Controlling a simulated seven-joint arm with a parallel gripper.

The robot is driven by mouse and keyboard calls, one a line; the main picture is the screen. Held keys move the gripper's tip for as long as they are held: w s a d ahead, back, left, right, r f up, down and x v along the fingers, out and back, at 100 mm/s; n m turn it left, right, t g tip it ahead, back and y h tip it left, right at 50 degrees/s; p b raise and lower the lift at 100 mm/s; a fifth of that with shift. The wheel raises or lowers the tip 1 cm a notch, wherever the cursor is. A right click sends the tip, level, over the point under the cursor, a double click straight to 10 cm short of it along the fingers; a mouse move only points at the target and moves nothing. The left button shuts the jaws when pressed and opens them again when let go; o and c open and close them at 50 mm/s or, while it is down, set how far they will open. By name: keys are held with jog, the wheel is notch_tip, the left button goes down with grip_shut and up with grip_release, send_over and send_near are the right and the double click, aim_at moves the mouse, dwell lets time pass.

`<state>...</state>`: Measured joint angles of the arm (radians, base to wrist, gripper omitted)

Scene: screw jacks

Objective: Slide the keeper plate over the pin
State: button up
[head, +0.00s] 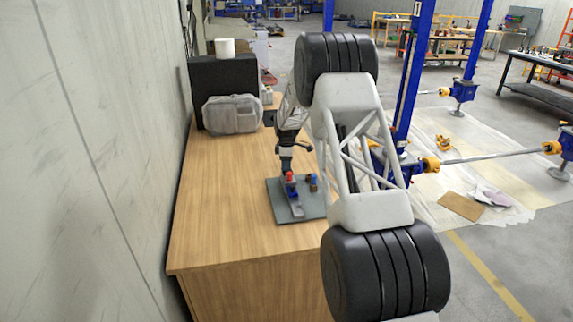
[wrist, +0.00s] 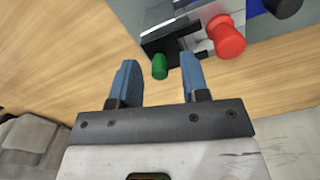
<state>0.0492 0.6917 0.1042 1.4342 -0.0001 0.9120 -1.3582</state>
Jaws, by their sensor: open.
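A small fixture on a grey base plate (head: 312,208) lies on the workbench, with a red knob (head: 290,177) and blue parts. In the wrist view the red knob (wrist: 226,36) sits at the upper right, and a green knob (wrist: 160,66) stands by a dark, flat part (wrist: 172,35). I cannot tell for sure which part is the keeper plate or the pin. My gripper (wrist: 158,78) is open, its blue fingers spread either side of the green knob's position in the picture. I see no grip on it. The fixture is partly hidden by my arm in the head view.
The wooden workbench (head: 225,190) is clear left of the fixture. A wall runs along the left.

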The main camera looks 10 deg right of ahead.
jog(key=shift+f, duration=0.15)
grip_shut()
dwell(0.4)
jog(key=shift+s, duration=1.4)
grip_release()
jog(key=shift+w, duration=0.2)
